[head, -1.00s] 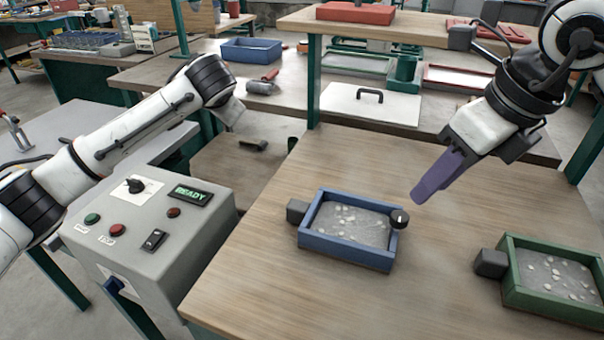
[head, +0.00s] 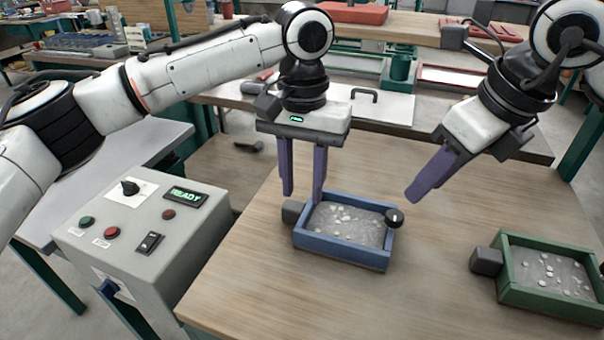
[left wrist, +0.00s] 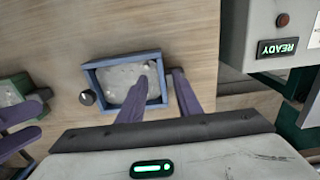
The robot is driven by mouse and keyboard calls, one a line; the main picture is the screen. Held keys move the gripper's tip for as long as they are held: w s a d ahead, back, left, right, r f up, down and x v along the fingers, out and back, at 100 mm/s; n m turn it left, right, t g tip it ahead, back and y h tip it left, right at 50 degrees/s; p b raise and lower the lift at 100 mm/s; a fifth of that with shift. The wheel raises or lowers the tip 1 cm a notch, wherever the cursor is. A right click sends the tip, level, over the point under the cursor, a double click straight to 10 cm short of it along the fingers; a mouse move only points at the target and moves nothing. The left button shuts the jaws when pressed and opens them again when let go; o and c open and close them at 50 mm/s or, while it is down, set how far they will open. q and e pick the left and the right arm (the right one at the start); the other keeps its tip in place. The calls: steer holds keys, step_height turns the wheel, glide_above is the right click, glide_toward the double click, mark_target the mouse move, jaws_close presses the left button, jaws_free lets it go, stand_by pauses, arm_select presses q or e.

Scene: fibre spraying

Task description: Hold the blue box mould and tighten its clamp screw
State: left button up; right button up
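The blue box mould (head: 342,249) lies on the wooden table with grey, speckled filling inside; it also shows in the left wrist view (left wrist: 122,58). Its clamp screw, a round black knob (head: 394,218), sits at its right corner and shows in the left wrist view (left wrist: 87,97). A dark grey block (head: 292,211) sticks out from its left side. My left gripper (head: 303,198) is open, pointing down above that block and the mould's left edge, not visibly gripping. My right gripper (head: 413,197) hangs above and right of the knob, empty; the left wrist view shows its fingers apart.
A green box mould (head: 548,302) with a grey block lies at the right of the table. A control box (head: 140,245) with a READY display stands left of the table. A white board with a handle (head: 385,105) lies on the bench behind. The table front is clear.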

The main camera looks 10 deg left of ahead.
mark_target(302, 218)
arm_select(q)
step_height(302, 218, down, 9)
stand_by(0.3)
jaws_close()
stand_by(1.4)
